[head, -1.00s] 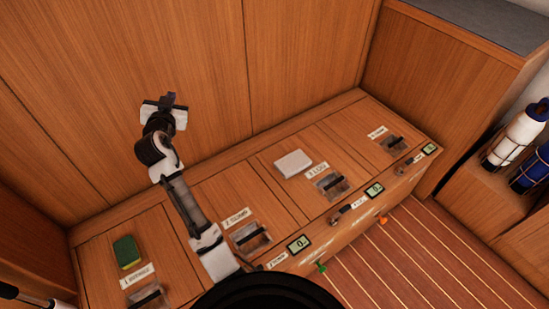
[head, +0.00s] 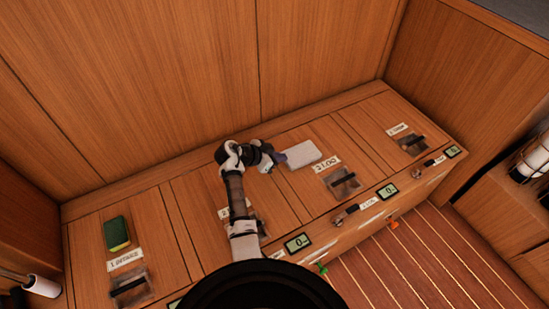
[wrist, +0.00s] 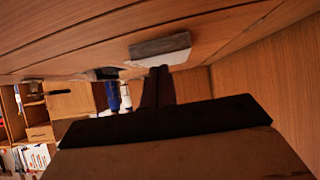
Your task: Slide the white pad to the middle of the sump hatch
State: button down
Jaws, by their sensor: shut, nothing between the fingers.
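In the wrist view the pad (wrist: 160,47) shows just beyond my fingertips. My gripper (head: 283,158) is shut and empty, low at the pad's left side. The fingertips meet the pad's near edge in the picture; I cannot tell if they touch it. The sump hatch (head: 200,208), second from the left, is left of the pad. My arm hides much of this hatch, its label and its latch.
A green and yellow sponge (head: 117,233) lies on the leftmost hatch. A recessed black-handled latch (head: 342,182) sits in front of the pad. A wood wall (head: 200,90) rises behind the bench. The back left of the sump hatch looks clear.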

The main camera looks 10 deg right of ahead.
aim_at(304, 153)
jog(key=w+d, duration=0.1)
jog(key=d, duration=0.3)
jog(key=w+d, duration=0.1)
jog(key=d, duration=0.2)
jog(key=shift+w, duration=0.3)
jog(key=shift+w+f, duration=0.1)
jog(key=shift+f, duration=0.65)
jog(key=shift+b, duration=0.4)
jog(key=shift+f, duration=0.15)
